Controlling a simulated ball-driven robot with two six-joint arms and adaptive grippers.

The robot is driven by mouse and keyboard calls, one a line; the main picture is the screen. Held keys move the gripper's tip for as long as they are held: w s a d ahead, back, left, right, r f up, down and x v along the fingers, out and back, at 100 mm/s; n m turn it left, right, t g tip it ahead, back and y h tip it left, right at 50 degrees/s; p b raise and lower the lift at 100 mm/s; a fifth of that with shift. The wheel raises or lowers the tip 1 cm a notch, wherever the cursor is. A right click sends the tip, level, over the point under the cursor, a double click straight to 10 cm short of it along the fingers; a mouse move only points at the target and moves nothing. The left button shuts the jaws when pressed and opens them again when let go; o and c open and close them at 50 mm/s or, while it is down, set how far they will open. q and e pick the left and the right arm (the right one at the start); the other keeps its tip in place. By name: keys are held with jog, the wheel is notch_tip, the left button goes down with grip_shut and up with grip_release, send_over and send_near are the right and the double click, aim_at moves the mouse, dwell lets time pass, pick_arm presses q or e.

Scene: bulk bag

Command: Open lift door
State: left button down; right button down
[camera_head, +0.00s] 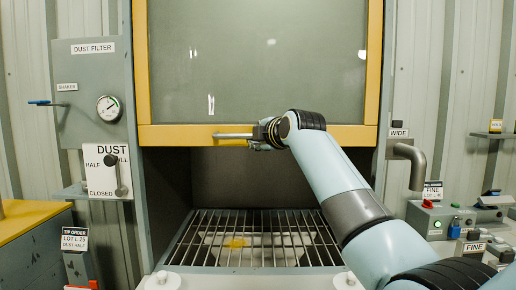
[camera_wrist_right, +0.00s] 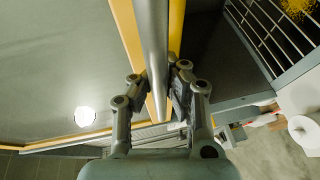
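The lift door (camera_head: 258,65) is a grey-green panel in a yellow frame. Its lower yellow rail stands above the grated opening, leaving a gap below. A horizontal metal bar handle (camera_head: 230,136) runs along the rail. My right gripper (camera_head: 266,134) is at the handle's right part. In the right wrist view the handle (camera_wrist_right: 152,45) passes between the fingers of my right gripper (camera_wrist_right: 158,85), which sit close on both its sides, shut on it. My left gripper is not in view.
Below the door is a metal grate (camera_head: 255,240) with yellow powder on it. A dust filter box (camera_head: 88,90) with a gauge and lever is at left. A bent pipe (camera_head: 415,165) and control boxes (camera_head: 440,218) are at right.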

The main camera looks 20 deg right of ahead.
jog(key=shift+r, duration=0.3)
jog(key=c, duration=1.9)
grip_release()
jog(key=o, duration=0.3)
jog(key=shift+s+r, duration=0.2)
jog(key=shift+s, duration=0.2)
jog(key=shift+o, duration=0.2)
jog(key=shift+w+f, duration=0.15)
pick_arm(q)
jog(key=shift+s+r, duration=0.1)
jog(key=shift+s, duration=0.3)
pick_arm(e)
jog(key=v, duration=1.2)
